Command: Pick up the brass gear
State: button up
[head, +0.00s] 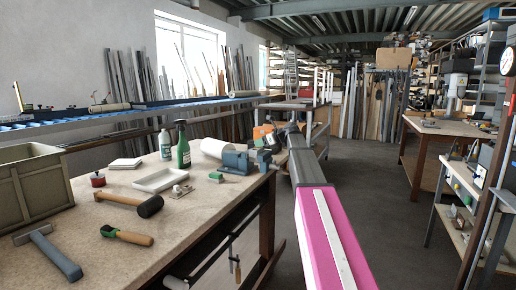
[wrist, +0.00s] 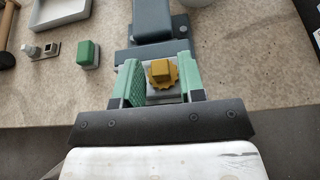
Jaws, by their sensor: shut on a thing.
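The brass gear (wrist: 163,74) is a small toothed yellow disc with a square knob on top. It shows in the wrist view between the two green fingers of my gripper (wrist: 162,84). The fingers are shut on it, one on each side. A grey block shows under and around the gear; I cannot tell whether it is joined to it or whether the gear is clear of the bench. In the head view my pink and grey arm reaches to the bench's right edge, and I cannot make out the gear there.
A blue-grey vise (head: 236,162) stands close by the gripper on the workbench (head: 205,205). A white tray (head: 160,180), a green spray bottle (head: 182,146), a mallet (head: 148,205), a hammer (head: 50,254) and a crate (head: 30,185) are farther left. Open floor (head: 385,200) lies to the right.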

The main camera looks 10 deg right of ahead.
jog(key=shift+r, duration=0.15)
jog(key=shift+r, duration=0.65)
notch_tip(320, 180, up, 3)
jog(key=shift+f, duration=0.15)
jog(key=s+a+r, duration=0.5)
jog(key=a+r, duration=0.2)
jog(key=a, duration=0.4)
jog(key=s+a+f, duration=0.4)
jog(key=s+a, duration=0.4)
jog(key=a, duration=0.2)
jog(key=s+a+f, duration=0.3)
jog(key=s+a, duration=0.4)
jog(key=a, duration=0.2)
jog(key=s+a+f, duration=0.4)
jog(key=s+a, duration=0.4)
jog(key=a, duration=0.2)
send_over(190, 190)
notch_tip(190, 190, down, 7)
jog(key=shift+r, duration=0.2)
jog(key=shift+f, duration=2.05)
jog(key=shift+f, duration=0.15)
